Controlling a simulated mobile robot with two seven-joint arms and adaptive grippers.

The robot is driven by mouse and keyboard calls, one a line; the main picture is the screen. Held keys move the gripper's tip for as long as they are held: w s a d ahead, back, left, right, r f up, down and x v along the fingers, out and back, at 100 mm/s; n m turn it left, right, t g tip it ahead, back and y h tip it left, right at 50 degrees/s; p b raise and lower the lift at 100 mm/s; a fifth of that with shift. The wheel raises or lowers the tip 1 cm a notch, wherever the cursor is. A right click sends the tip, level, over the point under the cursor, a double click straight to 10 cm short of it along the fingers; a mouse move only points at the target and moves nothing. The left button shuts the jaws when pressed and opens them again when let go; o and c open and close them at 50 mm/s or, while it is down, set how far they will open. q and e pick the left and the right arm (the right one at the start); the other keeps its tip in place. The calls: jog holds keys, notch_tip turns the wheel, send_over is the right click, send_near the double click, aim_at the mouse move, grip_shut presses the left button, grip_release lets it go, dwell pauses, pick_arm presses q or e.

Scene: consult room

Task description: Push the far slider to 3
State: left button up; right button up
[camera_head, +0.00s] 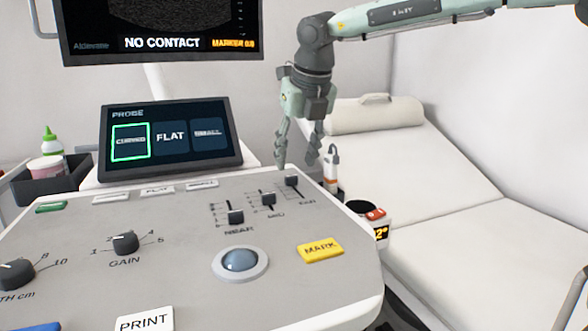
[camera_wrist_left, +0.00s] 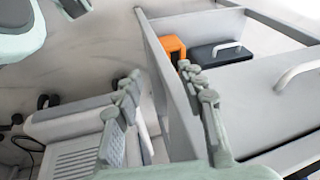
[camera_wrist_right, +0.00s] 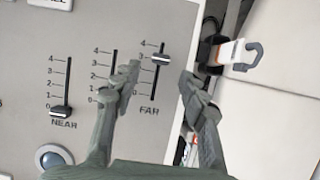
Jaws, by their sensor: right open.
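The far slider (camera_head: 291,181) is a dark knob with a light edge at the back right of the grey console panel. In the right wrist view, the far slider (camera_wrist_right: 161,57) sits high in its slot, around the 3 to 4 marks; I cannot tell the exact mark. My right gripper (camera_head: 298,163) is open, pointing down by the far slider. In the right wrist view, the fingers of my right gripper (camera_wrist_right: 159,80) lie either side of the FAR slot, with nothing held. My left gripper (camera_wrist_left: 160,105) is open and empty, away from the console.
The near slider (camera_head: 236,217) and mid slider (camera_head: 268,199) stand left of the far one. A yellow MARK button (camera_head: 320,250) and a trackball (camera_head: 240,260) lie in front.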

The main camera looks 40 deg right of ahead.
jog(key=v, duration=0.7)
jog(key=shift+r, duration=0.2)
